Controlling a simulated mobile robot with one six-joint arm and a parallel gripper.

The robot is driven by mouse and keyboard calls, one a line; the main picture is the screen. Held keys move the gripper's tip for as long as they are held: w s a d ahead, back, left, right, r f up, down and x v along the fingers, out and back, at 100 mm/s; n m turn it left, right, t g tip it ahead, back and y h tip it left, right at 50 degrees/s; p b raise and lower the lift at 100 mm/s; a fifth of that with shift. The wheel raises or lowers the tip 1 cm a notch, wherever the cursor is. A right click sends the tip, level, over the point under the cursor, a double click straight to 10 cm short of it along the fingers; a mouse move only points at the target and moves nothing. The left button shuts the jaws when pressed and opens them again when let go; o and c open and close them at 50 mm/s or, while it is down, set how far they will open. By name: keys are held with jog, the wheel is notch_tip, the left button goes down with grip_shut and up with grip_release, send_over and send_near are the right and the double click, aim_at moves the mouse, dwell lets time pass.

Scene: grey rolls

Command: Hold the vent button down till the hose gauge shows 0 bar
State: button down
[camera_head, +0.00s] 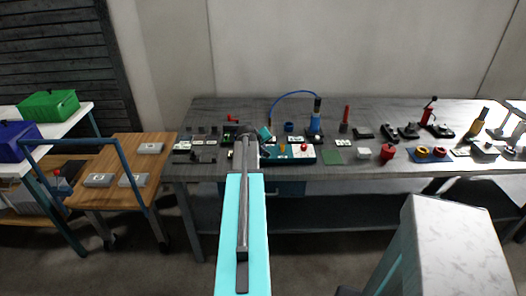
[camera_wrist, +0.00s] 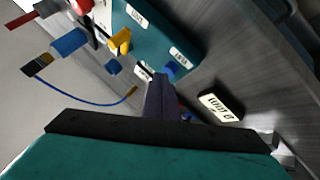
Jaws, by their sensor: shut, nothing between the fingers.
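The teal panel box (camera_head: 300,157) stands on the grey bench, and its labelled face fills the upper middle of the wrist view (camera_wrist: 150,30). A blue button (camera_wrist: 170,71) sits beside a white label that seems to read VENT, upside down. My gripper (camera_wrist: 154,78) is shut and empty, its dark fingertips close beside the blue button; I cannot tell if they touch it. A thin blue hose (camera_wrist: 90,104) curves past the fingers, and it arcs above the bench in the head view (camera_head: 292,93). A white plate with black characters (camera_wrist: 221,106) is unreadable; I cannot identify the gauge.
A yellow part (camera_wrist: 120,41) and red parts stand near the fingers. A wooden cart (camera_head: 122,165) stands at left. Little free room lies around the box.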

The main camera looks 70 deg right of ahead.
jog(key=shift+r, duration=0.6)
notch_tip(320, 180, up, 5)
jog(key=p, duration=0.2)
jog(key=shift+p, duration=0.35)
dwell(0.8)
